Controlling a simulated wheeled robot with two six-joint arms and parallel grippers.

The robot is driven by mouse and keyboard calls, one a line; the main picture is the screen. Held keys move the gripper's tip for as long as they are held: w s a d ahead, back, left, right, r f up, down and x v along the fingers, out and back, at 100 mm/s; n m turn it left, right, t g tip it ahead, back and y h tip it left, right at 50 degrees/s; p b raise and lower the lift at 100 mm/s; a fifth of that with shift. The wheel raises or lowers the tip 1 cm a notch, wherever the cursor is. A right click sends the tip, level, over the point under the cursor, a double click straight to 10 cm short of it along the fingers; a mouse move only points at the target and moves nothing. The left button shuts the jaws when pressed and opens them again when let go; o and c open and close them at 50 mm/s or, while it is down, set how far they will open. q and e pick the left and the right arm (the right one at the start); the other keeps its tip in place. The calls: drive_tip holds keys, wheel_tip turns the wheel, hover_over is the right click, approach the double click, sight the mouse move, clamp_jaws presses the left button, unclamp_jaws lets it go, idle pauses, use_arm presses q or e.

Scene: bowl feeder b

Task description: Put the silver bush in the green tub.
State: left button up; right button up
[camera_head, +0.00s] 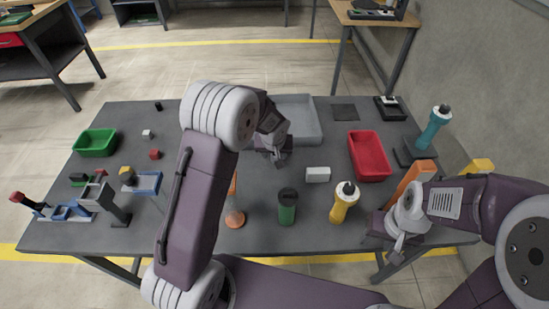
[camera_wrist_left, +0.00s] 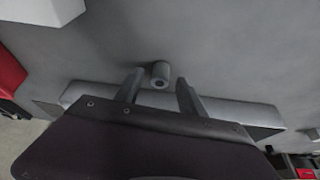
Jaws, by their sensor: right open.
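The silver bush (camera_wrist_left: 160,74), a small grey cylinder with a hole in its end, lies on the table in the left wrist view, between or just beyond the fingertips of my left gripper (camera_wrist_left: 160,80). The two fingers are apart, one on each side of it; contact cannot be told. In the head view my left gripper (camera_head: 277,158) points down in front of the grey tray, and the bush cannot be made out there. The green tub (camera_head: 95,151) stands at the table's far left. My right gripper (camera_head: 397,245) is open and empty near the right front edge.
The grey tray (camera_head: 308,125) is just behind my left gripper. A white block (camera_head: 317,174), red tub (camera_head: 370,160), green canister (camera_head: 287,208) and yellow bottle (camera_head: 343,205) stand to the right. A grey stand (camera_head: 110,203) and blue fixture (camera_head: 147,184) are at the left.

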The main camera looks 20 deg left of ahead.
use_arm(q)
clamp_jaws()
drive_tip(key=shift+r, duration=0.55)
wheel_tip(320, 180, up, 3)
drive_tip(key=shift+w+r+p, duration=0.1)
drive_tip(key=shift+p, duration=0.4)
drive_tip(key=w+d+r, duration=0.2)
drive_tip(key=d+r, duration=0.4)
drive_tip(key=d, duration=0.5)
drive_tip(key=shift+d+r, duration=0.3)
drive_tip(key=shift+r, duration=0.05)
